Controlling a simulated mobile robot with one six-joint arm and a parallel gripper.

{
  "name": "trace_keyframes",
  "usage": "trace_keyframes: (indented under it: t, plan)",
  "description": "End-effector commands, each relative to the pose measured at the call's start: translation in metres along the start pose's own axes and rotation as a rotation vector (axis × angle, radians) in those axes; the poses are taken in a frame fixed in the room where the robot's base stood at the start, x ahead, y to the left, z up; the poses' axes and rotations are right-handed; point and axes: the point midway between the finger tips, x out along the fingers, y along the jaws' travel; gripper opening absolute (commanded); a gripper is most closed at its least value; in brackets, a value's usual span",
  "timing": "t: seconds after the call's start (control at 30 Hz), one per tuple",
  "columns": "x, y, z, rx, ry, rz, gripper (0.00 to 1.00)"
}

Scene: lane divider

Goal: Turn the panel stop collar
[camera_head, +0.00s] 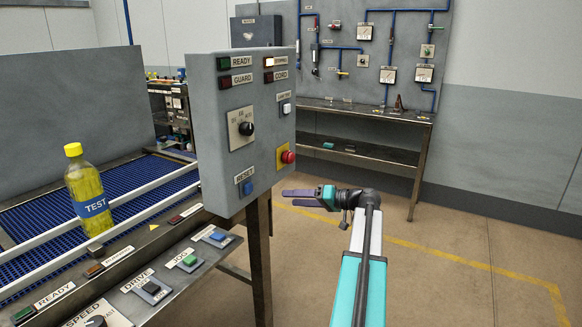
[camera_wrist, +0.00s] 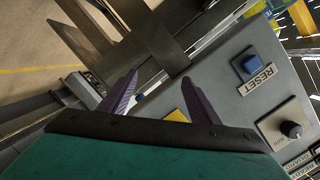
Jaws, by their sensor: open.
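The grey control panel (camera_head: 218,120) stands upright beside the conveyor. The collar's own shape is too small to make out. My gripper (camera_head: 288,197) is below and slightly right of the stop button, apart from it, its purple fingers pointing left. In the wrist view my gripper (camera_wrist: 160,77) is open, with nothing seen between the fingertips. A yellow patch (camera_wrist: 177,116) shows behind the fingers there, mostly hidden; the red button is not visible.
A blue RESET button (camera_head: 247,187) and a black selector knob (camera_head: 246,128) are on the panel's front face. A dark post (camera_head: 259,255) stands under the panel. Open floor lies right of my arm.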

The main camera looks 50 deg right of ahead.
Motion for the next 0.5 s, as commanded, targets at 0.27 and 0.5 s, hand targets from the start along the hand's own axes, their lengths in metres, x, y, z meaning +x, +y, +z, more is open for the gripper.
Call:
trace_keyframes:
  t: [0.27, 0.5]
  plan:
    - [-0.099, -0.029, -0.081, -0.138, 0.187, -0.045, 0.57]
    - [-0.122, -0.041, -0.097, -0.174, 0.229, -0.058, 0.57]
